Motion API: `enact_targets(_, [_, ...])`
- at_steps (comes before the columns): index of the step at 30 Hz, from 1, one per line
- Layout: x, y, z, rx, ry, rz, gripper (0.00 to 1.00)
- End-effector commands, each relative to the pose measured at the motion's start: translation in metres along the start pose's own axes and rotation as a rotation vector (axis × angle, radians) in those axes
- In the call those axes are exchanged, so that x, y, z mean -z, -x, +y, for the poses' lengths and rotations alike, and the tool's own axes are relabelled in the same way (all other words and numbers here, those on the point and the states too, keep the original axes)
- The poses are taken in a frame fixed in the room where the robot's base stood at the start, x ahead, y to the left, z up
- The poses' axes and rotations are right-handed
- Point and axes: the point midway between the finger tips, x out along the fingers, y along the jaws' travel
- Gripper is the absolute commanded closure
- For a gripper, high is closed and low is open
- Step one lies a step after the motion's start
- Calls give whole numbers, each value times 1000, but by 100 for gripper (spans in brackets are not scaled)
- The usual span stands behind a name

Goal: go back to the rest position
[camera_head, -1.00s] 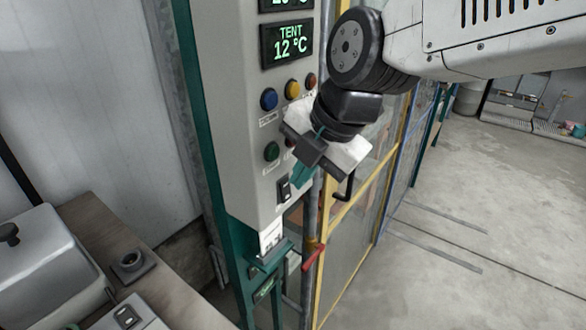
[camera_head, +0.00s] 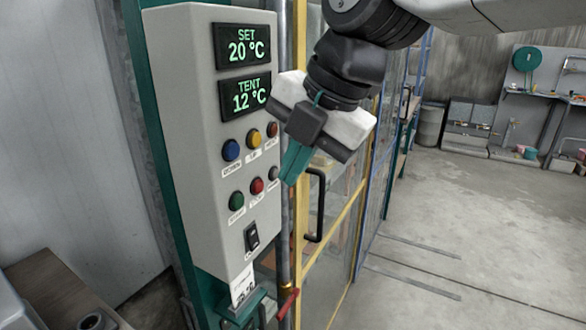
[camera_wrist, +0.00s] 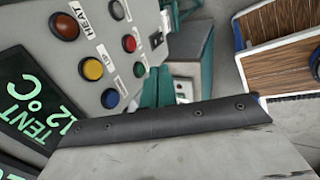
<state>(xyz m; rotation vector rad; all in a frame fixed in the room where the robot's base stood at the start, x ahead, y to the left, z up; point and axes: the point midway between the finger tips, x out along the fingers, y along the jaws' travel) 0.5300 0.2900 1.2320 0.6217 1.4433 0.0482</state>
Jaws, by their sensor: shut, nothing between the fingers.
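My gripper (camera_head: 293,166) is shut and empty, its teal fingers pointing down and left. It hangs in front of the right side of a grey control box (camera_head: 180,130), near the buttons. I cannot tell whether it touches the box. The box shows SET 20 °C (camera_head: 241,45) and TENT 12 °C (camera_head: 245,97) on green displays. Below are blue (camera_head: 231,150), yellow (camera_head: 254,138), orange (camera_head: 272,130), green (camera_head: 236,201), red (camera_head: 257,186) and grey buttons, and a black rocker switch (camera_head: 252,237). In the wrist view the teal fingers (camera_wrist: 157,88) show beside the box's buttons.
A yellow-framed door (camera_head: 345,225) with a black handle (camera_head: 318,205) stands right of the box, close behind my gripper. A red lever (camera_head: 289,303) sits below. A wooden bench (camera_head: 50,285) is at lower left. The concrete floor (camera_head: 440,220) at right is open.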

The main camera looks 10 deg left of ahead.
Motion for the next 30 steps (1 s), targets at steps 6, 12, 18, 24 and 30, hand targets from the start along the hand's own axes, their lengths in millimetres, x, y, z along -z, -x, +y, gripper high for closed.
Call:
enact_targets(6, [0, 0, -1, 3, -95, 1, 100])
enact_targets(12, [4, -14, -32, 88, -546, -11, 100])
enact_targets(18, [-10, -14, -110, 168, -1192, -125, 100])
enact_targets(24, [-24, -4, -217, 167, -1918, -321, 100])
enact_targets(30, [-17, 7, -322, 71, -2518, -521, 100])
